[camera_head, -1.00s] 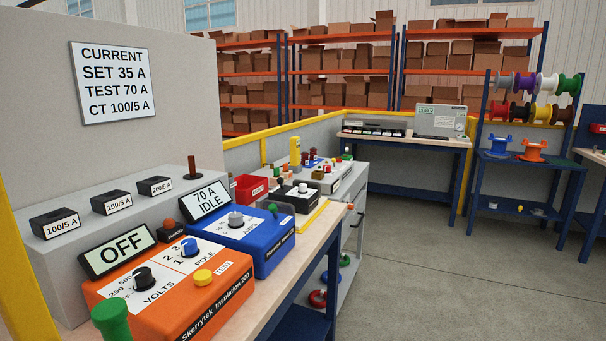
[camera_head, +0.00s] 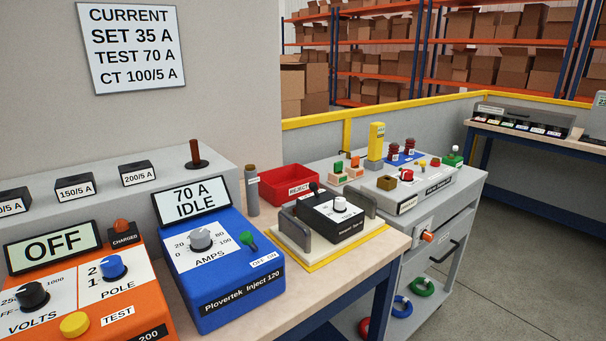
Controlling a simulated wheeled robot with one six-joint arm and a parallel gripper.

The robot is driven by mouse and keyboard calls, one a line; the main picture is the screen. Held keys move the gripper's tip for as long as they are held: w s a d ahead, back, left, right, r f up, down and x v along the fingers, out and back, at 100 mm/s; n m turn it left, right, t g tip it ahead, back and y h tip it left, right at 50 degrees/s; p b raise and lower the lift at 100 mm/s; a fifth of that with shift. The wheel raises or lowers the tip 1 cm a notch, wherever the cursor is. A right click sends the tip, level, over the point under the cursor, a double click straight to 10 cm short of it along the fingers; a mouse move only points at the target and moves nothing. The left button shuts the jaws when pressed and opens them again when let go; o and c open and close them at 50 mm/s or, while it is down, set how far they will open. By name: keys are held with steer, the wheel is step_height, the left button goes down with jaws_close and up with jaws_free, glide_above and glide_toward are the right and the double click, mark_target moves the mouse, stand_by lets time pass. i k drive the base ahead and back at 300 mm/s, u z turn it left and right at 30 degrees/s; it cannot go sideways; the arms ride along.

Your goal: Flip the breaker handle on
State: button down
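A black device (camera_head: 336,219) with a white dial (camera_head: 340,203) sits in a fixture with grey side plates on the bench. A small black handle (camera_head: 314,188) sticks up at its back left; I take it as the breaker handle, but cannot clearly tell its on or off position. To its left, the blue injection set (camera_head: 222,280) reads "70 A IDLE" and has a green toggle (camera_head: 247,240) above an OFF/ON label. My gripper is not in view.
The orange tester (camera_head: 90,285) at left reads "OFF". A red reject bin (camera_head: 292,184) and a grey post (camera_head: 252,190) stand behind the fixture. A grey trolley (camera_head: 440,215) with posts and an orange-ended knob stands right; open floor lies beyond.

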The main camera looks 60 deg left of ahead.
mark_target(313, 187)
steer(key=u, duration=0.65)
steer(key=i, duration=1)
steer(key=u, duration=1.35)
steer(key=i, duration=0.45)
steer(key=u, duration=0.3)
